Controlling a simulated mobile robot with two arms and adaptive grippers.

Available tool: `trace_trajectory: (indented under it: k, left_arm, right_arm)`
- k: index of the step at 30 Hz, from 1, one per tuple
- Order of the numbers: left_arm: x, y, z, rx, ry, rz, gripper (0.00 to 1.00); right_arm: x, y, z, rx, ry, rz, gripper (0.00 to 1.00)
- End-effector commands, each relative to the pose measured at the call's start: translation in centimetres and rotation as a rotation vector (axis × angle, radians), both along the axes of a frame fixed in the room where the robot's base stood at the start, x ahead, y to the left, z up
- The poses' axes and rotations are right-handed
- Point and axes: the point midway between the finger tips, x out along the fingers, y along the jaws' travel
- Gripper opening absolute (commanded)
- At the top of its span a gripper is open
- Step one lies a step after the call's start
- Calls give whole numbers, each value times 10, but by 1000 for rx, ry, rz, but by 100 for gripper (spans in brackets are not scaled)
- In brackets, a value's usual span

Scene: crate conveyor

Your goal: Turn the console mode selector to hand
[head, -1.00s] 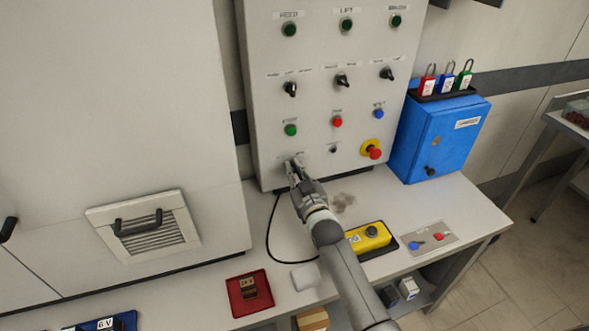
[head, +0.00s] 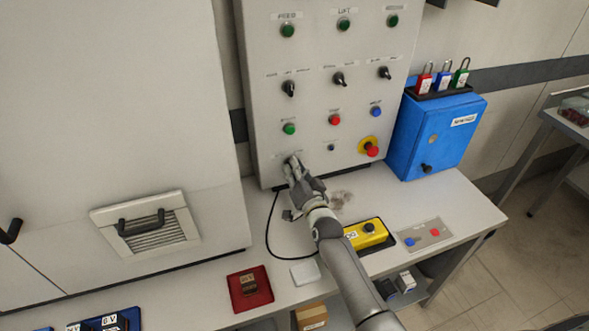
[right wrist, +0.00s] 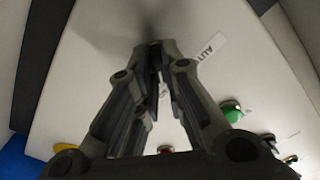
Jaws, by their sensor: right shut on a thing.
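My right gripper (head: 291,167) is at the lower left of the grey console panel (head: 355,100) in the head view. It is shut on the console mode selector, which its fingers mostly hide. In the right wrist view the fingertips (right wrist: 156,52) meet close against the panel face, beside a white label (right wrist: 208,47) reading "AUTO". Which way the selector points cannot be told. My left gripper is not in view.
The green button (head: 289,128), red button (head: 335,119) and red emergency stop (head: 370,149) are near the gripper. A blue box (head: 437,135) with padlocks stands right of the console. A yellow pendant (head: 368,234) and red tray (head: 249,289) lie on the bench.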

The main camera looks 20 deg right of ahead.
Motion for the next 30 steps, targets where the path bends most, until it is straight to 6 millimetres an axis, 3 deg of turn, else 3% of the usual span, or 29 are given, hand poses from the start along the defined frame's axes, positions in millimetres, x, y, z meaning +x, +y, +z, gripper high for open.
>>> trace_trajectory:
  k: [9, 23, 24, 28, 30]
  left_arm:
    - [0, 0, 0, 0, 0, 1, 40]
    - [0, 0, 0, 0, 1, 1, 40]
    - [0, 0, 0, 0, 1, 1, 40]
    - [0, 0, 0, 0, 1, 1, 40]
    - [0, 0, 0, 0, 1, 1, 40]
  right_arm:
    - [0, 0, -2, 94, 6, 0, 0]
    - [0, 0, -2, 106, 7, 0, 0]
    - [0, 0, -2, 105, 7, 0, 12]
    - [0, 0, -2, 105, 6, 1, 29]
    - [0, 0, -1, 105, 6, 1, 31]
